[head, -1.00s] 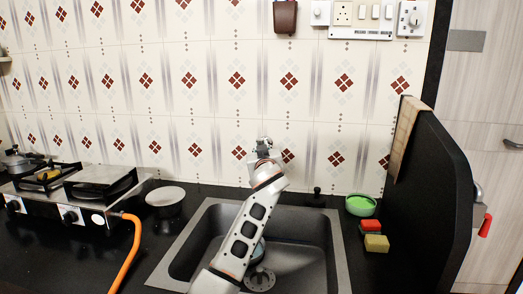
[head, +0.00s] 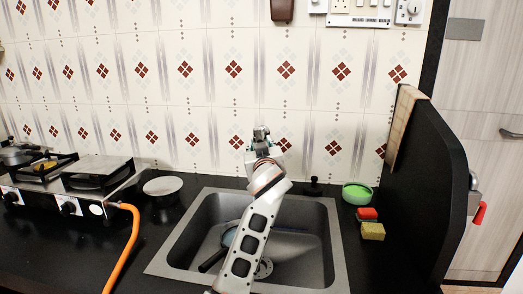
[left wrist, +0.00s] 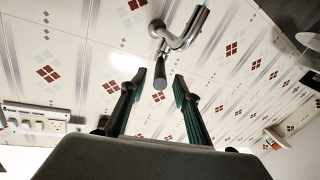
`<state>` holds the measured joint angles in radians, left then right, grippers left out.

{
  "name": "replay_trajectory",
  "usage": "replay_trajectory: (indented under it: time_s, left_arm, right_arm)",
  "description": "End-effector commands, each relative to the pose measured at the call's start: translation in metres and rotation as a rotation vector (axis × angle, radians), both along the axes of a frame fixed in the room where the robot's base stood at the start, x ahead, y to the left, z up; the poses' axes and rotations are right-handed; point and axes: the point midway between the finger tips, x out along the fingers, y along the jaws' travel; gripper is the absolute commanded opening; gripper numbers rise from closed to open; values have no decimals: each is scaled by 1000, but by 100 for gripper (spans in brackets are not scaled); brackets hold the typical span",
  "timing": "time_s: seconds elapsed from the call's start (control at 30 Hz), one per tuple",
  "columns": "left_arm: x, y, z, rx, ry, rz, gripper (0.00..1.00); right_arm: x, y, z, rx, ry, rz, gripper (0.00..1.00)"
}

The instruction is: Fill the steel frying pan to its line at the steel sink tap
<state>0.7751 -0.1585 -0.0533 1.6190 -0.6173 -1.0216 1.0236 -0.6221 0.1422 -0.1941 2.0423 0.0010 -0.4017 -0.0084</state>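The steel frying pan (head: 229,236) lies in the steel sink (head: 330,232), its dark handle (head: 211,260) pointing to the lower left. My left arm hides much of the pan, and I cannot tell its water level or see its line. My left gripper (head: 262,137) is raised against the tiled wall above the sink. In the left wrist view, the gripper (left wrist: 160,84) is open, with one finger on each side of the lever end of the steel tap (left wrist: 178,41). Gaps seem to show between the lever and the fingers. My right gripper is out of view.
A gas stove (head: 70,190) with an orange hose (head: 127,245) stands left. A white-topped bowl (head: 162,187) sits between stove and sink. A green bowl (head: 357,193) and red and yellow sponges (head: 371,227) lie right of the sink, before a dark partition (head: 435,180).

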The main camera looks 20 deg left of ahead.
Motion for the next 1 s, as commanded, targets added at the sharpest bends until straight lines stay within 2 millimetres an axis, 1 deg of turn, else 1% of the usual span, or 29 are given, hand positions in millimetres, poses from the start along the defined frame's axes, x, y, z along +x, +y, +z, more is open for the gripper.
replay_trajectory:
  time_s: [0.03, 0.1, 0.3, 0.47, 1.0]
  left_arm:
    - [-9, -7, -1, -4, -1, -2, 31]
    - [-20, -11, -1, -4, 0, 1, 31]
    - [-39, -22, 0, -2, 0, 0, 31]
    - [-44, -23, 0, -1, 0, 1, 31]
    - [-43, -24, 0, -1, 0, 1, 31]
  right_arm:
    - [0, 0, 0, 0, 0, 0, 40]
    - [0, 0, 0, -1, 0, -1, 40]
    - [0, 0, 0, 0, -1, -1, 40]
    - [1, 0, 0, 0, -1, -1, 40]
    - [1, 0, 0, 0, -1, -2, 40]
